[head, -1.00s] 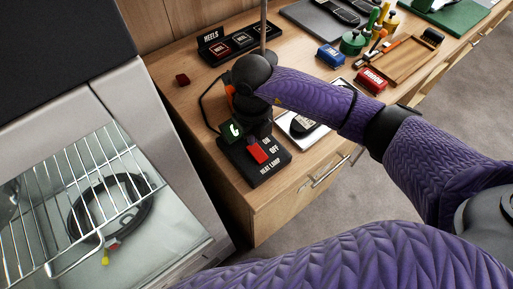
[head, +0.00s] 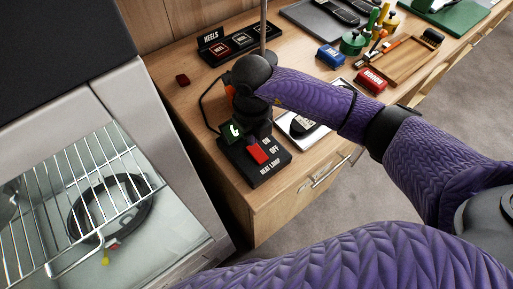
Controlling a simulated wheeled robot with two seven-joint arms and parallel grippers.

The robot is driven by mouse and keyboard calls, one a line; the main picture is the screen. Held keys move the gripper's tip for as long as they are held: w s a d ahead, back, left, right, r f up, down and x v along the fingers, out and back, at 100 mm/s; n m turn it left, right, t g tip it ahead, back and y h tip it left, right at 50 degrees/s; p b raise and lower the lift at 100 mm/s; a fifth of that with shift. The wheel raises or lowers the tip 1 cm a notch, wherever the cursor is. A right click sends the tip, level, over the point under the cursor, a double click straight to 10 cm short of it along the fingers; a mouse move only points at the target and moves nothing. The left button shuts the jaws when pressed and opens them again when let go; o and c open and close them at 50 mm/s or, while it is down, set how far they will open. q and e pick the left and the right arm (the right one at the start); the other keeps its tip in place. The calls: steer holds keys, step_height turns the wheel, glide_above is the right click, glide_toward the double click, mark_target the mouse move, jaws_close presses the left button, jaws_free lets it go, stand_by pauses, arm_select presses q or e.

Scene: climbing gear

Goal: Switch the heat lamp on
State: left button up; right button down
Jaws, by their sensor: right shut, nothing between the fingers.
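The heat lamp switch is a black box (head: 269,171) marked ON, OFF and HEAT LAMP, at the near left corner of the wooden counter. Its red rocker (head: 257,154) shows beside the ON and OFF labels; I cannot tell which way it is tipped. A small dark green panel with a pale symbol (head: 234,130) is at the box's left rear. My right gripper (head: 258,136) points down just behind the red rocker, shut and empty. It hides the rear of the box, and I cannot tell whether it touches the rocker. My left gripper is out of view.
A thin upright post (head: 263,25) and a black HEELS panel (head: 241,43) stand behind my gripper. A white tray (head: 308,133) lies right of the box. A metal oven with a wire rack (head: 84,190) is at left. Tools crowd the counter's far right.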

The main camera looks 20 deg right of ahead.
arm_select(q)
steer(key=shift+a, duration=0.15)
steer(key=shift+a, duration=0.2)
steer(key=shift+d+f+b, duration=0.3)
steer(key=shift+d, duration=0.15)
arm_select(e)
steer(key=shift+f, duration=0.35)
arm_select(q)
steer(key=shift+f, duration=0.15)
arm_select(e)
steer(key=shift+f, duration=0.2)
arm_select(q)
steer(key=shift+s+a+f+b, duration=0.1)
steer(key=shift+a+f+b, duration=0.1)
steer(key=shift+b, duration=0.1)
arm_select(e)
steer(key=shift+f, duration=0.2)
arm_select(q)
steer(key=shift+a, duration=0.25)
arm_select(e)
steer(key=shift+f, duration=0.15)
